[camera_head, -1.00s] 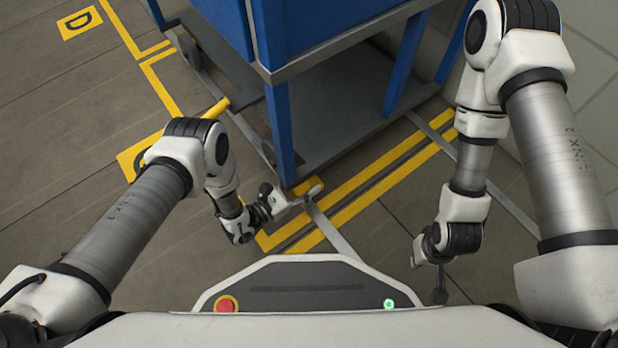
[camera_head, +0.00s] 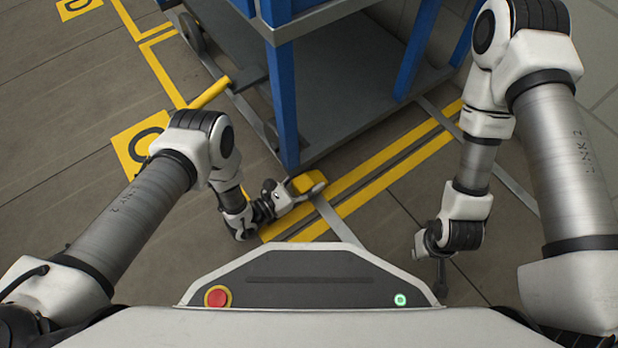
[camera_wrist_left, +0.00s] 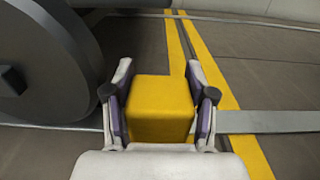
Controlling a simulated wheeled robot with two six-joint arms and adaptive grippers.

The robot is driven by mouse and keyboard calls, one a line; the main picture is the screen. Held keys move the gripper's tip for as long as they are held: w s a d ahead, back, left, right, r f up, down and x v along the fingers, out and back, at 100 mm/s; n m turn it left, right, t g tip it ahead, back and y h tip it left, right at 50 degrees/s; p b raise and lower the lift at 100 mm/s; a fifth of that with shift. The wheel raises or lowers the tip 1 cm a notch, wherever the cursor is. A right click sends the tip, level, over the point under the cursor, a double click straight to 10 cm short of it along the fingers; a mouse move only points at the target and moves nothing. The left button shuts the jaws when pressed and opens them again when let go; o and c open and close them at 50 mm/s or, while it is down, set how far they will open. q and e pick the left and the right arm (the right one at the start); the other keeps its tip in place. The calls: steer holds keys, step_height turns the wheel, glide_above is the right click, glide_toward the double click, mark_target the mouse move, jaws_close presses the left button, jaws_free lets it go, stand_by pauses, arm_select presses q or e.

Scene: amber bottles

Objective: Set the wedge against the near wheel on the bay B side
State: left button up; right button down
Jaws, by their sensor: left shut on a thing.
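My left gripper (camera_head: 306,190) is shut on the yellow wedge (camera_head: 304,182), low by the near corner of the blue cart (camera_head: 287,130). In the left wrist view the wedge (camera_wrist_left: 161,108) sits between the two fingers. A large dark wheel (camera_wrist_left: 50,60) stands to the left of the wedge there, with a gap of floor between them in the picture. The near wheel is hidden under the cart in the head view. I cannot tell whether the wedge touches the floor. My right gripper (camera_head: 441,272) hangs at the right, away from the cart; its fingers are unclear.
The cart's grey lower shelf (camera_head: 345,110) and blue posts stand close above my left gripper. Yellow floor lines (camera_head: 390,152) and a grey strip run beside it. Floor marks C (camera_head: 143,142) and D (camera_head: 77,6) lie left. Another wheel (camera_head: 191,33) shows farther back.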

arm_select(q)
steer(key=shift+f, duration=0.55)
arm_select(e)
steer(key=shift+f, duration=0.2)
arm_select(q)
steer(key=o, duration=1.5)
steer(key=v, duration=1.2)
